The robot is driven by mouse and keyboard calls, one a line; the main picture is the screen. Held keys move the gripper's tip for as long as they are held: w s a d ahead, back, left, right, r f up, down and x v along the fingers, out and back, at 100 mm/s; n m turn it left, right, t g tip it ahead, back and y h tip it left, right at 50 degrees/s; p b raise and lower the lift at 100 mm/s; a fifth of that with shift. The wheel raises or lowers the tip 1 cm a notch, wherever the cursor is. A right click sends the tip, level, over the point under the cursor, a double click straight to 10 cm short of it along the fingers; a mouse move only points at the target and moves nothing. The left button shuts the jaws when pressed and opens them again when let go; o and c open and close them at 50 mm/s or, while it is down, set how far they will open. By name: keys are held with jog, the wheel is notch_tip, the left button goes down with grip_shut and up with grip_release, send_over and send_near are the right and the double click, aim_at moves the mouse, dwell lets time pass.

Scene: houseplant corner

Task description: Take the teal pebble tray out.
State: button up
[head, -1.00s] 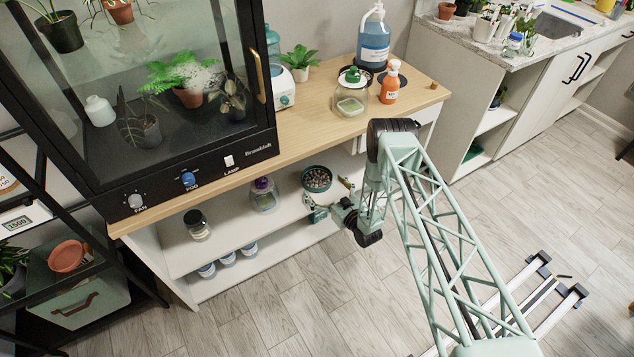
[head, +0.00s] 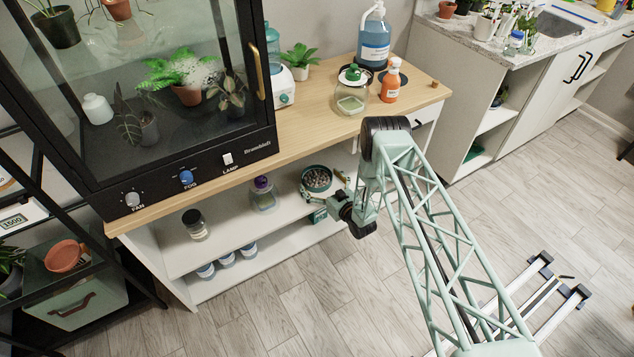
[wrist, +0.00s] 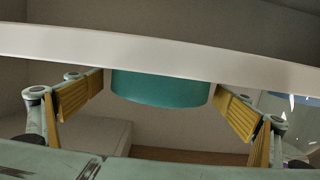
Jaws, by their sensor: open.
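The teal pebble tray (head: 317,190) is round, filled with brownish pebbles, and sits on the upper shelf of the white open cabinet under the wooden worktop. In the wrist view its smooth teal side wall (wrist: 160,90) shows between my fingertips, partly covered by a pale bar that crosses the picture. My gripper (head: 326,186) is open at the front right of the tray, one finger towards either side of it. In the wrist view the yellow pads of my gripper (wrist: 160,86) flank the tray with narrow gaps; I see no clear contact.
A purple-lidded jar (head: 263,195) and a dark-lidded jar (head: 194,224) stand left of the tray on the same shelf (head: 228,229). The worktop (head: 305,117) overhangs the tray.

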aim_at(317, 178)
jog(key=shift+w+a, duration=0.45)
jog(key=shift+w, duration=0.1)
jog(key=c, duration=1.1)
jog(key=shift+r, duration=0.1)
jog(key=shift+r, duration=0.45)
notch_tip(317, 178, up, 3)
jog(key=shift+f+p, duration=0.1)
jog(key=shift+p, duration=0.65)
jog(key=s+d+p, duration=0.1)
jog(key=s+p, duration=0.1)
jog(key=s, duration=0.6)
jog(key=s+d+r+p, duration=0.1)
jog(key=s, duration=0.7)
jog(key=shift+d+p, duration=0.25)
jog(key=shift+p, duration=0.1)
jog(key=shift+d, duration=0.35)
